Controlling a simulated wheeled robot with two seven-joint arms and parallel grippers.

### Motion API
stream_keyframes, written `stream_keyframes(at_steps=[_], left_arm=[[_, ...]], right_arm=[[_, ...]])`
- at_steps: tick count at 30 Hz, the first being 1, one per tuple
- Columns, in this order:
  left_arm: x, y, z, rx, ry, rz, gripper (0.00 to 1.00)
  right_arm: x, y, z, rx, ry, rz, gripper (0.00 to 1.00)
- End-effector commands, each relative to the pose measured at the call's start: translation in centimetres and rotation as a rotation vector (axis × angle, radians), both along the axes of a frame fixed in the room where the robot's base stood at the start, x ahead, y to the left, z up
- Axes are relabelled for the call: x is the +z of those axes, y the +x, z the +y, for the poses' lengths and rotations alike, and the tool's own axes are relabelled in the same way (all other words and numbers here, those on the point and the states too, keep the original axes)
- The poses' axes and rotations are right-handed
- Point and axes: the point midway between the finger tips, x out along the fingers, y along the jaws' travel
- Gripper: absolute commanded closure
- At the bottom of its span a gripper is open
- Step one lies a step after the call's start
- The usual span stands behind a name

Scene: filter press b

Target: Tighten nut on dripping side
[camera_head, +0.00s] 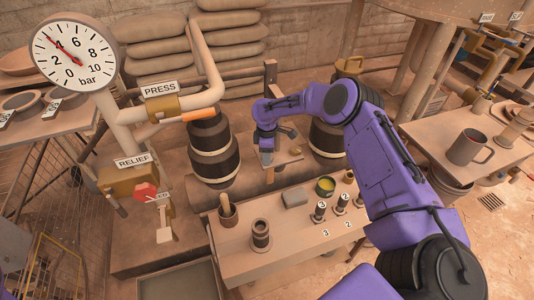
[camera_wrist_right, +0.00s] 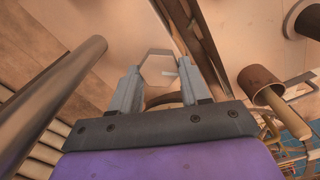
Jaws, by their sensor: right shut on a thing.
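My right gripper (camera_head: 267,143) reaches down beside an upright post in the middle of the head view, behind the bench. In the right wrist view, its two grey fingers (camera_wrist_right: 160,77) are shut on the sides of a pale hexagonal nut (camera_wrist_right: 157,58). The nut is hard to make out in the head view, where the gripper covers it. No drip can be made out, so I cannot tell which side drips. My left gripper is not in view.
A pressure gauge (camera_head: 74,52) at the upper left has its red needle near 4 bar. A red hexagonal knob (camera_head: 144,192) sits under the RELIEF sign. Dark banded barrels (camera_head: 212,155) stand behind the bench (camera_head: 290,240), which holds a cup (camera_head: 261,235), a tin (camera_head: 326,187) and numbered sockets.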

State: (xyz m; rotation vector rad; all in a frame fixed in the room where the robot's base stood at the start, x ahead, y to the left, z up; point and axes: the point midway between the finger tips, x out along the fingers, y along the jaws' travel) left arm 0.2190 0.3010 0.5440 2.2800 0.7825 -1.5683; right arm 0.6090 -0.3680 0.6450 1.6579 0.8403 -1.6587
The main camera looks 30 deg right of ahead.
Motion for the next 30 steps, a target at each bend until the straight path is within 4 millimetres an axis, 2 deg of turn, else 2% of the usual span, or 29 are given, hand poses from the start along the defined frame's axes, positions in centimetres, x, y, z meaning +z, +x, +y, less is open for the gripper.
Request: stream_keyframes(at_steps=[18, 30], left_arm=[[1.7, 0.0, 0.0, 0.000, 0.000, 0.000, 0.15], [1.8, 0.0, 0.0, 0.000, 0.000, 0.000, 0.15]], right_arm=[[0.2, 0.1, -0.1, -0.397, -0.002, -0.002, 0.85], [0.1, 0.2, -0.1, -0.493, 0.000, -0.004, 0.85]])
